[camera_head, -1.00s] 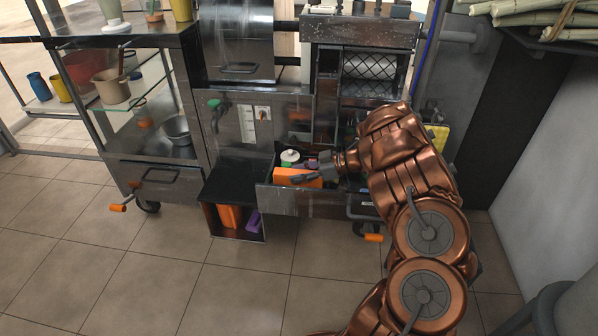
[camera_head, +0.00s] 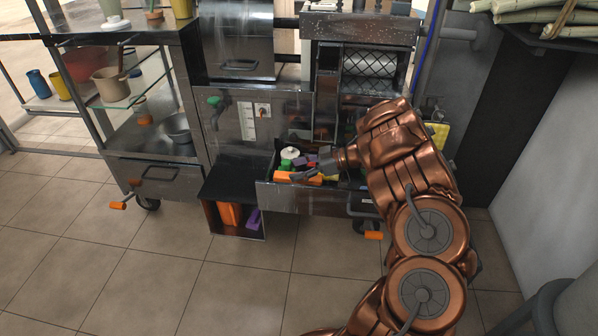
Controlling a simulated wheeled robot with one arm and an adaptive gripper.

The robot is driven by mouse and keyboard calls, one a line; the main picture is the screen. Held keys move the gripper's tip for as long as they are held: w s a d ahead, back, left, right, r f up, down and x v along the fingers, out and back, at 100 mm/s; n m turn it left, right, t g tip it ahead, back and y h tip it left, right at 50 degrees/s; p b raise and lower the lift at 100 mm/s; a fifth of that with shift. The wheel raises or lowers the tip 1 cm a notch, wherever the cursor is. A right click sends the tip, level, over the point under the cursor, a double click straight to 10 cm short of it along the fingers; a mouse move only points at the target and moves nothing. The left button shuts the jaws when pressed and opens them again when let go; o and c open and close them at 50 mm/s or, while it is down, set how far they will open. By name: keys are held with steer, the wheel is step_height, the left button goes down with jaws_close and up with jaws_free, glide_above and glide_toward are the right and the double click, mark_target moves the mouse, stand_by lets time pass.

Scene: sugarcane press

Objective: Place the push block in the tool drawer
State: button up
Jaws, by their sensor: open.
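The orange push block (camera_head: 287,176) lies low in the open tool drawer (camera_head: 310,198), behind its metal front panel; its lower part is hidden. My gripper (camera_head: 314,168) reaches into the drawer from the right. Its jaws are open, with a dark finger close above the block. I cannot tell whether they touch. My arm covers the right part of the drawer.
The drawer also holds a white round item (camera_head: 290,153) and several green, purple and yellow items. A low black open box (camera_head: 236,180) left of it contains orange and purple things. The tiled floor (camera_head: 180,270) in front is clear.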

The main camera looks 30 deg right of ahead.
steer(key=p+v, duration=0.2)
steer(key=v, duration=1)
steer(key=shift+r, duration=0.15)
